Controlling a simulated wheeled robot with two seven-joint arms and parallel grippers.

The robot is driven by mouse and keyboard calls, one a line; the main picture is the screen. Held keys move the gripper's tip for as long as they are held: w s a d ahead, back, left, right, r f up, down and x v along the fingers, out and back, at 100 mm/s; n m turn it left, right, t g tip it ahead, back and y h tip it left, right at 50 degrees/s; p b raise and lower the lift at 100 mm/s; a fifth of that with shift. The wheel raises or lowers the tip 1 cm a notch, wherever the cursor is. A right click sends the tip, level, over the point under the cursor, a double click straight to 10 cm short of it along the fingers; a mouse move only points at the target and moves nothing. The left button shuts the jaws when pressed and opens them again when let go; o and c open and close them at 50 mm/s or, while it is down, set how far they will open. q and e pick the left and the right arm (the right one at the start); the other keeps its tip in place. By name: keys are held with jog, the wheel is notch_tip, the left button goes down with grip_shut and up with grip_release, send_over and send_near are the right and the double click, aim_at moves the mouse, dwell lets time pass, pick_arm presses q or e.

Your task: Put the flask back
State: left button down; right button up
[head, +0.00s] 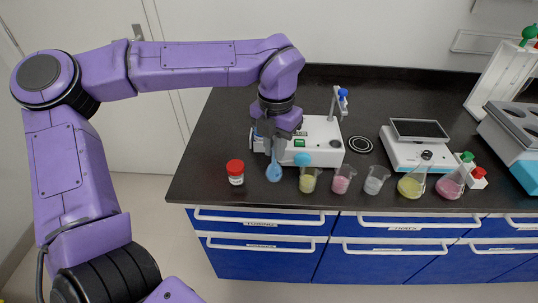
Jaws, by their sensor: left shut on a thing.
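My left gripper (271,145) points down at the left end of the dark bench, in front of a white device. It is shut on a small flask (274,173) with blue liquid, gripped by its narrow neck. The flask hangs upright at or just above the bench top; I cannot tell whether its base touches. The gripper hides the upper part of the flask. My right gripper is not in view.
A red-capped jar (235,173) stands left of the flask. Beakers with yellow (308,180), pink (342,180) and clear (376,180) contents stand right of it. The white device (318,145) with a stand is behind. A scale (418,150) and more flasks are further right.

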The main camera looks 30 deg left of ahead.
pick_arm(q)
notch_tip(320, 180, down, 6)
jog(key=w+a, duration=0.1)
jog(key=a, duration=0.1)
jog(key=shift+w+a+f, duration=0.15)
jog(key=shift+a+f, duration=0.05)
jog(key=shift+f, duration=0.05)
jog(key=shift+f, duration=0.2)
jog(key=c, duration=1.1)
grip_release()
jog(key=shift+r, duration=0.1)
